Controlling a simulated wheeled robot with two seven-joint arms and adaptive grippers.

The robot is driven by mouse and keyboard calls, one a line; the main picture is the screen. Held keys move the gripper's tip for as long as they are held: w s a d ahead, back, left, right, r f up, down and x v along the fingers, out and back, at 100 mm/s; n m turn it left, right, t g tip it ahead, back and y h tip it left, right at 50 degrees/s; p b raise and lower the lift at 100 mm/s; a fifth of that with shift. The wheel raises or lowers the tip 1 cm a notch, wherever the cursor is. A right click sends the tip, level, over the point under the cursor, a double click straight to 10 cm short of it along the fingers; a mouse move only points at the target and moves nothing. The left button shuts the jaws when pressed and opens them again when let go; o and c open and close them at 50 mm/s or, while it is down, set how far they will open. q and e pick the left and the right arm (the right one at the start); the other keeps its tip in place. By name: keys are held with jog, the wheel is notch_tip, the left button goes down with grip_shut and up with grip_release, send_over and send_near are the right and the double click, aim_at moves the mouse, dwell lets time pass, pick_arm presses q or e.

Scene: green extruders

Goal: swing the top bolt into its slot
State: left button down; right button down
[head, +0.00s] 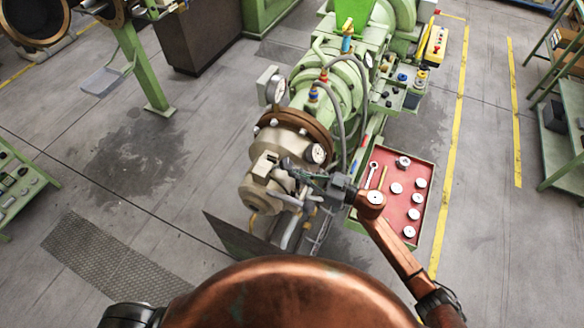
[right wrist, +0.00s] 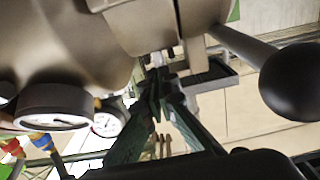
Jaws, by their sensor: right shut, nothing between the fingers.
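The green extruder (head: 345,75) ends in a brown flange (head: 318,130) and a beige head (head: 262,188). My right gripper (head: 288,166) is at the upper side of this head. In the right wrist view its dark green fingers meet at the tips (right wrist: 157,78), just below the beige housing (right wrist: 85,40). A small pale metal piece, perhaps the end of the top bolt (right wrist: 158,59), shows right at the fingertips; I cannot tell whether they touch it. A dark slot-like gap (right wrist: 183,30) lies just right of it. The fingers appear shut and empty. The rest of the bolt is hidden.
A dark rounded knob on a bar (right wrist: 288,84) is close on the right in the wrist view. Round gauges (right wrist: 55,108) hang at left. A red tray (head: 408,205) with white round parts and tools stands right of the head.

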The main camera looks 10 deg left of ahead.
aim_at(292, 168)
jog(key=shift+w+a+r+p, duration=0.2)
jog(key=shift+a+r+p, duration=0.3)
jog(key=shift+p, duration=0.15)
jog(key=shift+w+a+r+p, duration=0.15)
jog(key=shift+a+r+p, duration=0.3)
jog(key=shift+p, duration=0.2)
jog(key=shift+a, duration=0.1)
jog(key=shift+w+a+r+p, duration=0.1)
jog(key=shift+a+r+p, duration=0.2)
jog(key=shift+a+p, duration=0.25)
jog(key=shift+a+r, duration=0.1)
jog(key=shift+r, duration=0.05)
